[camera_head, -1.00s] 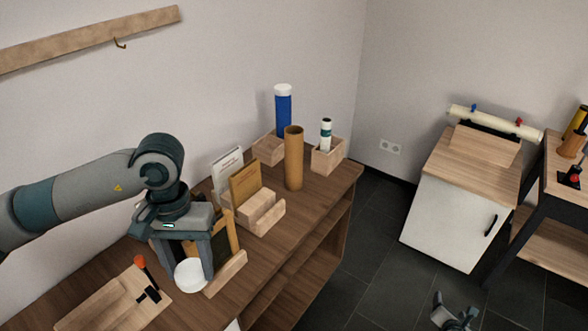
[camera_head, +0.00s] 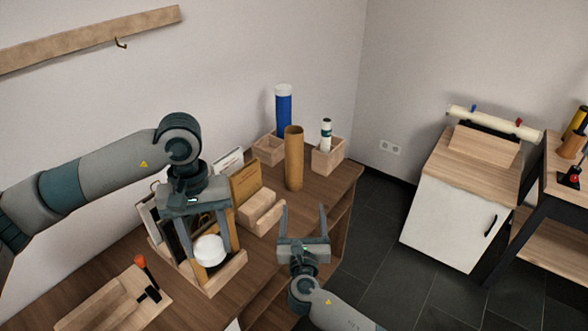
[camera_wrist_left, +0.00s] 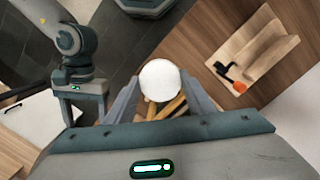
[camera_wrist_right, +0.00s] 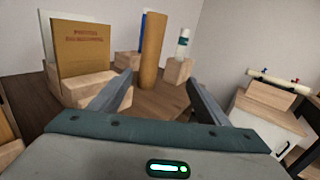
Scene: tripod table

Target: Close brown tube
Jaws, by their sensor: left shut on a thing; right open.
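The brown tube (camera_head: 293,160) stands upright on the wooden table near its right end, and its top shows no cap. It also shows in the right wrist view (camera_wrist_right: 152,52), beyond and between the open fingers. My left gripper (camera_head: 209,256) is shut on a white round cap (camera_head: 209,250) and holds it over the front of the table. The cap also shows in the left wrist view (camera_wrist_left: 160,80) between the fingers. My right gripper (camera_head: 303,207) is open and empty, in front of the brown tube and apart from it.
A blue tube with a white cap (camera_head: 283,108) and a small white tube (camera_head: 326,134) stand in wooden boxes behind the brown tube. A wooden holder with a brown folder (camera_head: 246,184) stands left of it.

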